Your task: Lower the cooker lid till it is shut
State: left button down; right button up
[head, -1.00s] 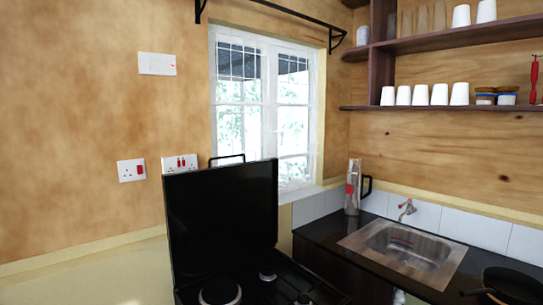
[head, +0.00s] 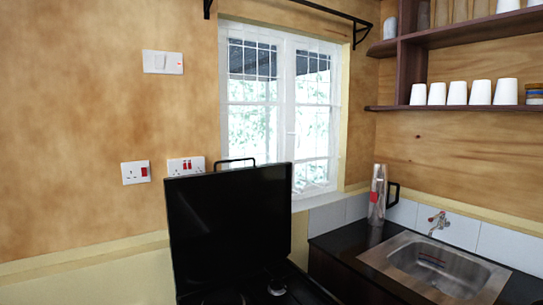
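The black cooker lid (head: 228,228) stands upright at the back of the cooker, raised and open. A thin black handle (head: 235,161) shows at its top edge. The cooker top (head: 290,286) is dark and shows only as a strip at the bottom edge of the view, with part of a burner at the lid's foot. Neither of my grippers is in the head view.
A black counter (head: 330,243) with a steel sink (head: 436,267) lies right of the cooker. A flask-like container (head: 377,196) stands by the sink. Wall sockets (head: 186,166), a window (head: 280,110) and shelves with white cups (head: 457,92) are behind.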

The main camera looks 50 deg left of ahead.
aim_at(225, 225)
jog(key=i, duration=0.85)
jog(key=u, duration=0.3)
